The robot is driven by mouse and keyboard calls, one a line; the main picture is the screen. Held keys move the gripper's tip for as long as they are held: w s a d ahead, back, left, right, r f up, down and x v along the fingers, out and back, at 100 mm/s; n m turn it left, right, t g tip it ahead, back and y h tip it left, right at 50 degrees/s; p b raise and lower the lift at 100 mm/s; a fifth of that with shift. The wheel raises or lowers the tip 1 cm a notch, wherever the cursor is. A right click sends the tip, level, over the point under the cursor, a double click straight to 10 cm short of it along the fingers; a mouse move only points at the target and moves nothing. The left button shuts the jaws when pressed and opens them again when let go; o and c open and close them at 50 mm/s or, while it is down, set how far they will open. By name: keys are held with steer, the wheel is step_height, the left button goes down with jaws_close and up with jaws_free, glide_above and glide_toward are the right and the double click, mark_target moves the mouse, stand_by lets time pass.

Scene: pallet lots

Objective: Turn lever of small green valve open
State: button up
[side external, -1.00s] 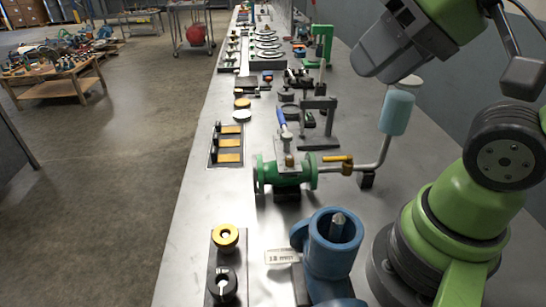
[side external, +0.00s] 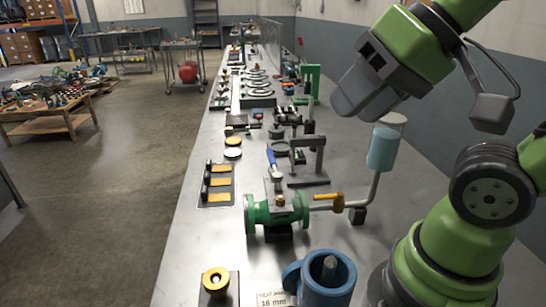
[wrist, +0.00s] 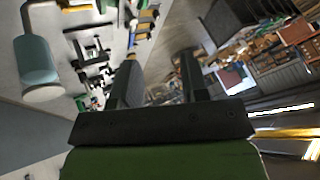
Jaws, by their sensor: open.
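The small green valve (side external: 262,212) is a green flanged body lying on the grey bench in the side external view. Its lever has a blue handle (side external: 271,158) that stands up from the top and leans slightly left. A short yellow handle (side external: 327,196) sits on the grey pipe at the valve's right. My gripper (wrist: 158,58) is open, with its two dark fingers apart and nothing seen between them in the wrist view. In the side external view the gripper's grey housing hangs above and right of the valve, well clear of it. Its fingertips are hard to make out there.
A light-blue cylinder (side external: 383,149) stands on the bent pipe to the valve's right. A large blue fitting (side external: 327,280) is in front. A grey stand (side external: 306,160) is behind the valve, and a black rack with yellow plates (side external: 217,186) lies left.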

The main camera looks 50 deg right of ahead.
steer(key=w+d+r+m+g, duration=0.1)
steer(key=w+d+g, duration=0.1)
steer(key=w, duration=0.5)
steer(key=m+g, duration=0.3)
steer(key=g, duration=0.1)
glide_toward(272, 153)
steer(key=shift+t, duration=0.3)
steer(key=x, duration=0.8)
steer(key=shift+s+a+f, duration=0.15)
steer(key=shift+s+f, duration=0.05)
steer(key=shift+f, duration=0.2)
jaws_close()
